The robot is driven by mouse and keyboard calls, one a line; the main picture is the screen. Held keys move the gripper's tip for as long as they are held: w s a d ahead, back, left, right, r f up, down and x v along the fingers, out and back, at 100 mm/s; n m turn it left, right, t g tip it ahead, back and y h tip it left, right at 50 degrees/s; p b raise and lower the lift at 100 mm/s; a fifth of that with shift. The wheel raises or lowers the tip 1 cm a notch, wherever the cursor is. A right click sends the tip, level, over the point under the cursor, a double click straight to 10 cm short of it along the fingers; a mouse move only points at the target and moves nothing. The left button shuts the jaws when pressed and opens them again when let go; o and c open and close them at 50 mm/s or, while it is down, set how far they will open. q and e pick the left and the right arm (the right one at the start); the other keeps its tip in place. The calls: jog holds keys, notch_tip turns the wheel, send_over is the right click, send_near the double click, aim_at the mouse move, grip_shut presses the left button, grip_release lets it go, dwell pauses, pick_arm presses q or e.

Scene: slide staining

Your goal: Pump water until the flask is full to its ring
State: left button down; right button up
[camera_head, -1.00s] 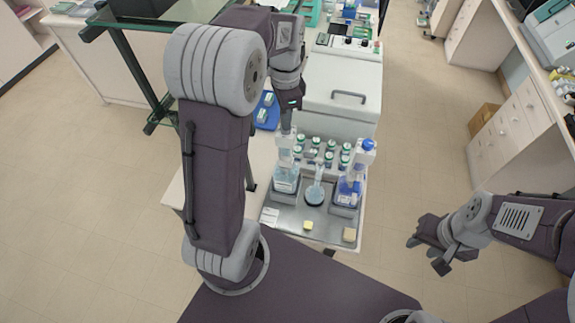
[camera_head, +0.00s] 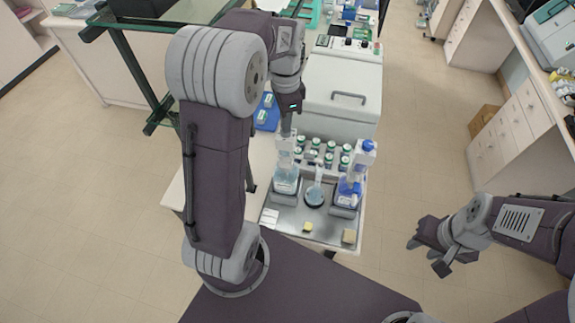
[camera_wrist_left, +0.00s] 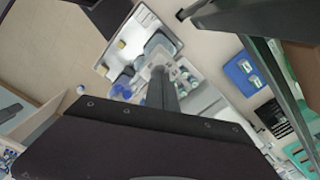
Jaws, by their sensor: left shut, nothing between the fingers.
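A clear pump bottle with pale blue liquid (camera_head: 285,180) stands at the left of a steel tray (camera_head: 290,226). The small flask (camera_head: 315,193) stands upright in the middle of the tray, with pale blue liquid low in its bulb. Its ring and exact level are too small to make out. My left gripper (camera_head: 286,132) is shut and empty, pointing down at the top of the clear bottle and seeming to touch it. In the left wrist view its fingers (camera_wrist_left: 160,88) hide part of the bottle. My right gripper (camera_head: 428,256) is open and empty, right of the tray.
A pump bottle with dark blue liquid and a blue cap (camera_head: 351,185) stands at the tray's right. Several green-capped jars (camera_head: 329,159) stand behind. A yellow block (camera_head: 308,227) and a tan block (camera_head: 349,236) lie at the tray's front. A white machine (camera_head: 342,90) stands further back.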

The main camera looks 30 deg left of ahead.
pick_arm(q)
jog(key=shift+s+f, duration=0.1)
notch_tip(320, 180, up, 3)
jog(key=p, duration=0.2)
jog(key=shift+f+p, duration=0.1)
jog(key=shift+p, duration=0.25)
jog(key=shift+f, duration=0.1)
dwell(0.5)
jog(key=shift+f+b, duration=1)
jog(key=shift+f, duration=0.35)
